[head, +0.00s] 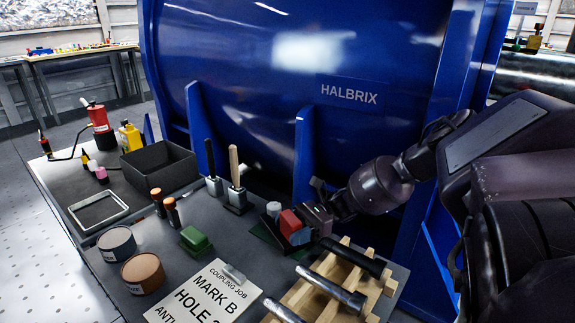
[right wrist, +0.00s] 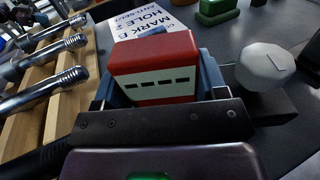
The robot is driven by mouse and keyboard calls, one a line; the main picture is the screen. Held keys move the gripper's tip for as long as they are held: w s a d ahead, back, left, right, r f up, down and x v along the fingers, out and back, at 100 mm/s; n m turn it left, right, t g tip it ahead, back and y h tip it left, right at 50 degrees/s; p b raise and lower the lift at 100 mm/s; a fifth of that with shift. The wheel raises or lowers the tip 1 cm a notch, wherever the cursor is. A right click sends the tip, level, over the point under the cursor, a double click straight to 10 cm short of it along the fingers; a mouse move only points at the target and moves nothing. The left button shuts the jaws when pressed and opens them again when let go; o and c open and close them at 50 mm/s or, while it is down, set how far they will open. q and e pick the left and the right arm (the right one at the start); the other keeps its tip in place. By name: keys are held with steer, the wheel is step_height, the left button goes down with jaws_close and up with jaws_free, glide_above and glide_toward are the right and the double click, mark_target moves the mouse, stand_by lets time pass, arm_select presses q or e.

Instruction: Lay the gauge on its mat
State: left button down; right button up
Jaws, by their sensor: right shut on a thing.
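The gauge appears to be the red block (head: 289,222) with a pale face and a row of dark slots, clearest in the right wrist view (right wrist: 152,70). My right gripper (head: 299,229) is shut on it, with blue-grey finger pads on both sides. It is at the back of the bench, near the blue tank. A dark green mat (head: 264,236) shows partly beside and below the gripper. I cannot tell whether the block touches it. My left gripper is not in view.
A grey knob-like piece (head: 273,208) stands close beside the gripper. A wooden rack (head: 290,301) with several bolts is in front. A green block (head: 195,240), a white job card (head: 203,297), round tins (head: 143,273) and a black bin (head: 160,168) are further left. The blue tank (head: 300,80) rises behind.

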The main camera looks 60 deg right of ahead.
steer(key=shift+w+r, duration=0.1)
steer(key=shift+r, duration=0.1)
steer(key=shift+f, duration=0.1)
steer(key=o, duration=1.6)
steer(key=shift+c, duration=0.2)
steer(key=shift+f, duration=0.1)
steer(key=shift+d, duration=0.1)
steer(key=p+v, duration=0.1)
steer(key=v, duration=0.5)
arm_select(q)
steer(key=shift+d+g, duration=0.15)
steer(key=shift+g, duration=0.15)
arm_select(e)
steer(key=shift+s+d, duration=0.5)
steer(key=shift+d, duration=0.05)
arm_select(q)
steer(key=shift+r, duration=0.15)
